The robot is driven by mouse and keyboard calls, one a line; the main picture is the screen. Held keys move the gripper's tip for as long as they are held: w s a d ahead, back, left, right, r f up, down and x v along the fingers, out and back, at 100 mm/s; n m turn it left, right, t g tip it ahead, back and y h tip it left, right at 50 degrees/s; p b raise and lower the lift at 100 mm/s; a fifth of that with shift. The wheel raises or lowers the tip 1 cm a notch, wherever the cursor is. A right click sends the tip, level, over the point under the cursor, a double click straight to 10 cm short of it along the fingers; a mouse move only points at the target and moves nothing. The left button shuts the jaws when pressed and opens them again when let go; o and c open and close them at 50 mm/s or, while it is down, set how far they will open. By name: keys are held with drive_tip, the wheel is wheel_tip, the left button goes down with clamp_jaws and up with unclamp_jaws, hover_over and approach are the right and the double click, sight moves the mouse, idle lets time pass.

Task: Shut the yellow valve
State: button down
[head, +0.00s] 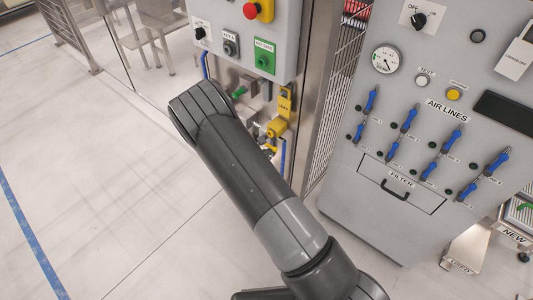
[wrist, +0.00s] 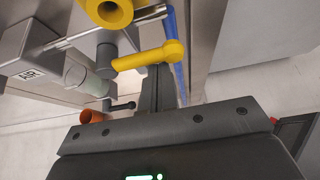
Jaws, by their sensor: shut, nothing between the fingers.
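In the head view my arm hides the gripper.
A yellow ring-shaped part (wrist: 108,12) and a grey AIR box (wrist: 30,48) are close by in the wrist view. A blue hose (wrist: 180,65) runs beside the lever. The AIR LINES cabinet (head: 345,195) stands right; open floor (head: 95,180) lies left.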

drive_tip(key=shift+r+n+g+h, duration=0.3)
drive_tip(key=shift+r+n, duration=0.1)
idle(0.3)
drive_tip(key=w+a+r+n+g+h, duration=0.1)
drive_tip(key=n+h, duration=0.1)
drive_tip(key=n, duration=0.1)
drive_tip(key=w+a+r+n+g+h, duration=0.1)
drive_tip(key=r+n+h, duration=0.1)
drive_tip(key=n+h, duration=0.1)
drive_tip(key=w+r+n+g+h, duration=0.1)
drive_tip(key=r+n+h, duration=0.1)
drive_tip(key=n+h, duration=0.1)
drive_tip(key=shift+a+r+n+g, duration=0.2)
drive_tip(key=shift+a+n+g, duration=0.15)
drive_tip(key=shift+n, duration=0.35)
drive_tip(key=shift+a, duration=0.2)
drive_tip(key=shift+w+r, duration=0.1)
drive_tip(key=shift+w, duration=0.05)
idle(0.6)
